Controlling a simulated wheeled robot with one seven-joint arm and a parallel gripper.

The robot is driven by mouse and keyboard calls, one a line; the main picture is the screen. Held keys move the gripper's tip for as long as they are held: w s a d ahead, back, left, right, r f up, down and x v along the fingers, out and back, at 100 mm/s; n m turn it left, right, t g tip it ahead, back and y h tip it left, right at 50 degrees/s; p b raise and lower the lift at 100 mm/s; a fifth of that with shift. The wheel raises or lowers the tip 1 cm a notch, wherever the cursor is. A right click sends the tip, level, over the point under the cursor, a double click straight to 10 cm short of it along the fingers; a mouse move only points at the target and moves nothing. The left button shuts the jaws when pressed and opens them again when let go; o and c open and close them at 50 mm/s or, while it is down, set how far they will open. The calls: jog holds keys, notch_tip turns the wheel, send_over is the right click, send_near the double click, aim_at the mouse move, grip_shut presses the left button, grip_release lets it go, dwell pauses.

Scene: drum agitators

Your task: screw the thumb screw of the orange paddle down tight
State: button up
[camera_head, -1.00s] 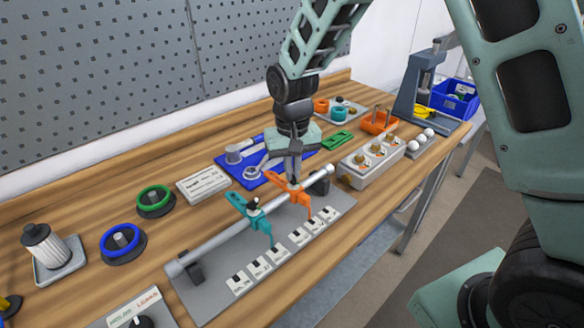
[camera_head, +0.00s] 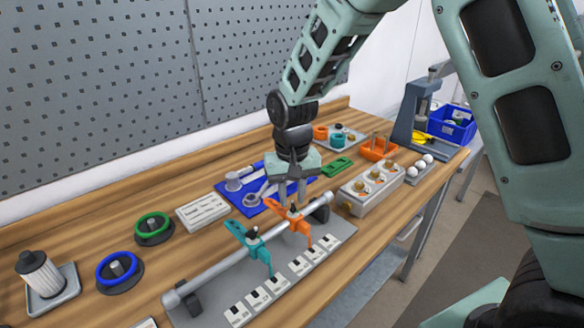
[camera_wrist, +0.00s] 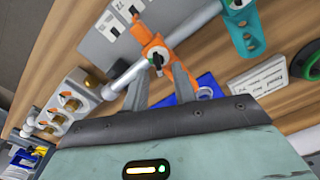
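The orange paddle (camera_head: 297,220) hangs on the grey shaft (camera_head: 225,256), on the right of the teal paddle (camera_head: 254,250). Its dark thumb screw (camera_head: 295,208) sits on top of the hub. In the wrist view the screw (camera_wrist: 157,58) shows as a dark knob with a pale mark, in the orange hub (camera_wrist: 156,45). My gripper (camera_head: 291,197) is open, its fingers apart over the hub. In the wrist view my fingers (camera_wrist: 161,78) lie to either side below the screw, with nothing held. I cannot tell the screw's tightness.
A blue tray with tools (camera_head: 243,204) lies behind the shaft. A pale box with several knobs (camera_head: 368,190) stands close on the right.

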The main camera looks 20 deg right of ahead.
aim_at(292, 202)
notch_tip(292, 202, up, 17)
jog(key=b, duration=0.1)
jog(key=shift+b, duration=0.35)
